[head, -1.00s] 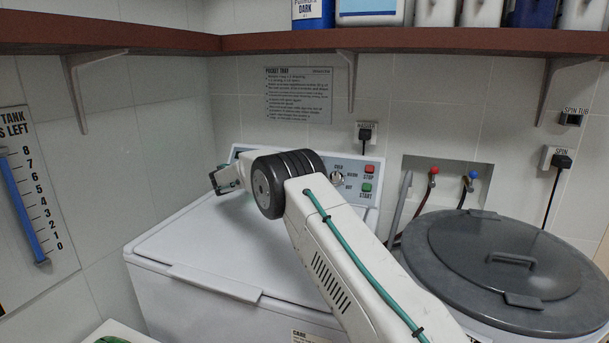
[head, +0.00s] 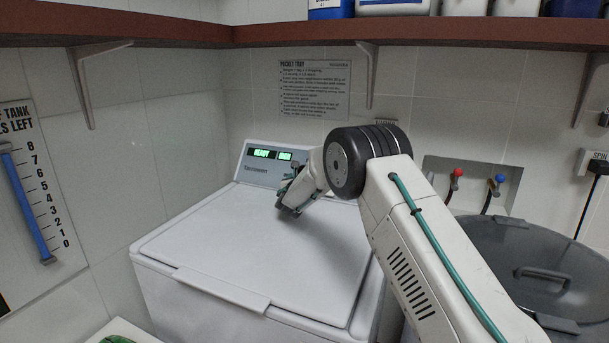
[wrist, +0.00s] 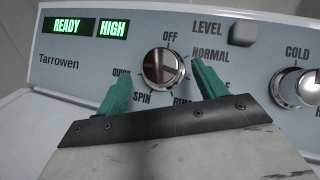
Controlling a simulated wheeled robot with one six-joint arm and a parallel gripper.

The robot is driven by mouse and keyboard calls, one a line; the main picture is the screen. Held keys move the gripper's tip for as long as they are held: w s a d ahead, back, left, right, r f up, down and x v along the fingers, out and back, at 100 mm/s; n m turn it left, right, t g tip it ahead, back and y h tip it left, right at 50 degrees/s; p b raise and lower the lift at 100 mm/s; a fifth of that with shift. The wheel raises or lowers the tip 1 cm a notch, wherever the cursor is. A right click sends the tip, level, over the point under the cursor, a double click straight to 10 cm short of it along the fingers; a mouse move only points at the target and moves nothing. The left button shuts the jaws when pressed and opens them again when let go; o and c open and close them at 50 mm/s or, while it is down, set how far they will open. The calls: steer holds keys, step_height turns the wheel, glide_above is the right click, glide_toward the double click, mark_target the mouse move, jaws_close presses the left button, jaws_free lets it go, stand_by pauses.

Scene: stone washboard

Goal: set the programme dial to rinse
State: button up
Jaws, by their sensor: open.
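The programme dial (wrist: 163,68) is a round silver knob on the washer's grey-blue panel in the wrist view. OFF is above it, NORMAL at upper right, QUICK at left and SPIN at lower left. The rinse label (wrist: 182,101) at lower right is partly covered by my gripper. I cannot tell where the dial points. My gripper (wrist: 160,70) is open, its teal fingers on either side of the dial in the picture; contact cannot be told. In the head view my gripper (head: 290,205) is over the back of the lid, before the panel (head: 262,170).
The display (wrist: 82,26) reads READY and HIGH. A LEVEL button (wrist: 243,33) and a second knob (wrist: 290,88) by COLD are to the right. The white lid (head: 260,250) is shut and bare. A grey round tub (head: 545,260) stands at right; a shelf (head: 200,32) runs above.

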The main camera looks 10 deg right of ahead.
steer(key=shift+x, duration=1.1)
steer(key=c, duration=1)
steer(key=shift+o, duration=0.2)
steer(key=shift+m+h, duration=0.3)
steer(key=shift+m, duration=0.1)
steer(key=m+g+h, duration=0.1)
steer(key=m+h, duration=0.1)
steer(key=m, duration=0.1)
steer(key=m+h, duration=0.1)
steer(key=m, duration=0.1)
steer(key=shift+a+m+g+h, duration=0.25)
steer(key=shift+m+g+h, duration=0.15)
steer(key=shift+w+a+m+g+h, duration=0.1)
steer(key=shift+m+g+h, duration=0.7)
steer(key=shift+m, duration=0.85)
steer(key=shift+w+m+g+h, duration=0.1)
steer(key=shift+m+g+h, duration=0.7)
steer(key=shift+m, duration=0.85)
